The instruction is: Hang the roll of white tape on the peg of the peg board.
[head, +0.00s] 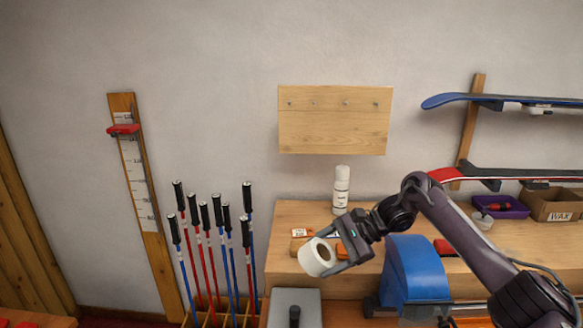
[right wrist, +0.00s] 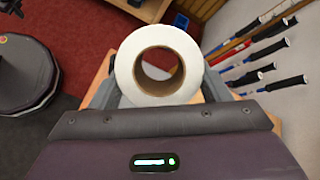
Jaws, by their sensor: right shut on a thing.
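The roll of white tape (head: 316,258) is held in my right gripper (head: 334,257), in front of the bench's left part. It also shows in the right wrist view (right wrist: 124,72), between the two fingers, with its brown core hole facing the camera. The wooden peg board (head: 335,130) is on the wall above the bench, up and slightly right of the roll. It has several small pegs in a row near its top; they look empty. The roll is well apart from the board. My left gripper is not in view.
A white bottle (head: 341,188) stands on the bench (head: 290,216) below the peg board. A blue machine (head: 416,268) stands right of my gripper. Several ski poles (head: 218,240) stand in a rack at the left. The wall around the board is clear.

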